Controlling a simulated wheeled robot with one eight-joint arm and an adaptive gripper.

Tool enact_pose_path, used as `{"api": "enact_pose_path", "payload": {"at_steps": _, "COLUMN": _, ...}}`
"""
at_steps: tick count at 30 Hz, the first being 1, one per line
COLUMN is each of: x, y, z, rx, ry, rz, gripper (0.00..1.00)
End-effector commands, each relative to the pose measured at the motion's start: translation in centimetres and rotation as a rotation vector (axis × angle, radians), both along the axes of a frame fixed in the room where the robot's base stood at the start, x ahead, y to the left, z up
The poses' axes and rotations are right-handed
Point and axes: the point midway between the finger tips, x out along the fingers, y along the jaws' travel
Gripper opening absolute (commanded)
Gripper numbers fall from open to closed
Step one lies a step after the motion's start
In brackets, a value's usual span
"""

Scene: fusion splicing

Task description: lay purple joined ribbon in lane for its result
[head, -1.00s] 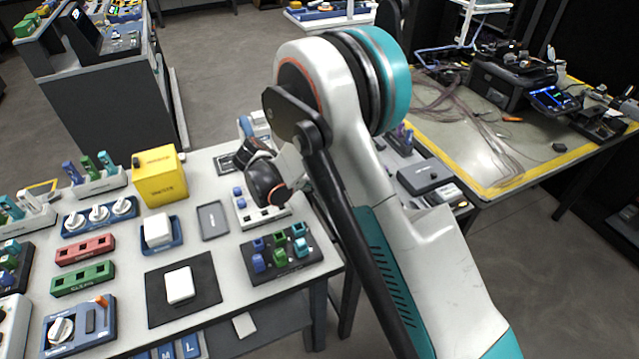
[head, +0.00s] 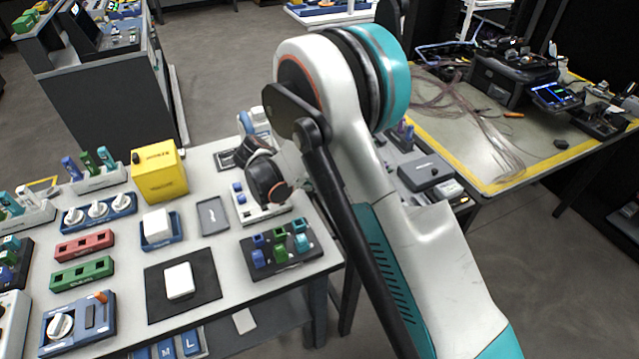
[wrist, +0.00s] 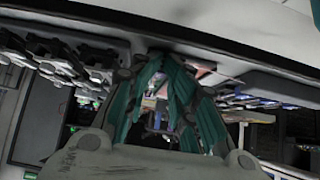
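A loose bundle of thin purplish strands (head: 455,110) lies on the table at the right in the head view. I cannot pick out one joined purple ribbon or its splice there. A black block with blue, green and teal pieces (head: 258,262) sits on the left table; I cannot tell which place is the result lane. In the wrist view my gripper (wrist: 165,68) shows two teal fingers that come close together at their far ends. I cannot see whether they touch or pinch anything.
A yellow box (head: 160,175), a red rack (head: 85,246), a green rack (head: 82,274) and a grey tray (head: 212,215) stand on the left table. A splicer-like black machine (head: 500,80) and a small lit screen (head: 556,97) stand on the yellow-edged right table.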

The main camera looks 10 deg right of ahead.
Motion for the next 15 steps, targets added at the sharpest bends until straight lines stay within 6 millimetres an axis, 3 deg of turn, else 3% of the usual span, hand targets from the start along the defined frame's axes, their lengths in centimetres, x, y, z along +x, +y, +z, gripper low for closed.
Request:
{"api": "enact_pose_path", "payload": {"at_steps": 5, "x": -0.4, "y": 1.1, "z": 1.2, "rx": 0.000, "ry": 0.000, "rz": 0.001, "gripper": 0.22}}
{"api": "enact_pose_path", "payload": {"at_steps": 15, "x": -1.9, "y": 5.8, "z": 5.9, "rx": 0.001, "ry": 0.000, "rz": 0.003, "gripper": 0.22}}
